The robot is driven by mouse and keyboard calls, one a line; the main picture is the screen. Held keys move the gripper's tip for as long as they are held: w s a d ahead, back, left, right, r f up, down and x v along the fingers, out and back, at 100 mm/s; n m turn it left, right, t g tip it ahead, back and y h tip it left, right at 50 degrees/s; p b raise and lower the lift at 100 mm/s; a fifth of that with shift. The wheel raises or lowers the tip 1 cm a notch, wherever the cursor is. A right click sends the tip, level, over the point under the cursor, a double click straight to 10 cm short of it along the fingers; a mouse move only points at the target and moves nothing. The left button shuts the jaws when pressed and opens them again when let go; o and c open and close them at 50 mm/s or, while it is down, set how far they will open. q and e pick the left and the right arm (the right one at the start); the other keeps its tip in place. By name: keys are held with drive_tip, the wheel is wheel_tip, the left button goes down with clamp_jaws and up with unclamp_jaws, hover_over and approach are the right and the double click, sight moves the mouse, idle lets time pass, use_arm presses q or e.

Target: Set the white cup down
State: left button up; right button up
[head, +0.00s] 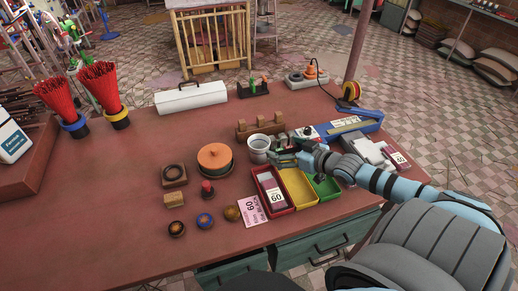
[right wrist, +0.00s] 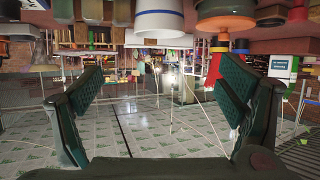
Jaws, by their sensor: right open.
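The white cup (head: 258,152) stands upright on the red-brown table in the head view, left of my right gripper (head: 279,153). In the right wrist view, which is upside down, a white round vessel with a blue band (right wrist: 158,22) shows at the top and looks like the cup. The fingers of my right gripper (right wrist: 155,92) are spread wide, with nothing between them. The gripper is right beside the cup; I cannot tell whether it touches it. My left gripper is not in view.
Red (head: 285,208), yellow (head: 304,201) and green (head: 331,194) trays sit just in front of the gripper. A wooden block rack (head: 257,128) is behind the cup. An orange-topped round container (head: 215,157) stands to its left. The table's left middle is clear.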

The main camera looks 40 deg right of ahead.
sight(263, 143)
drive_tip(key=b+x, duration=0.3)
drive_tip(key=x, duration=0.2)
drive_tip(key=f+b+x, duration=0.1)
drive_tip(key=b+x, duration=0.2)
drive_tip(key=x, duration=0.3)
drive_tip(key=shift+s+d+f, duration=0.1)
drive_tip(key=shift+s, duration=0.15)
drive_tip(key=shift+w, duration=0.25)
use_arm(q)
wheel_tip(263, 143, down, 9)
use_arm(e)
drive_tip(key=shift+c, duration=0.3)
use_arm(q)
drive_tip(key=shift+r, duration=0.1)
use_arm(e)
drive_tip(key=c, duration=1.8)
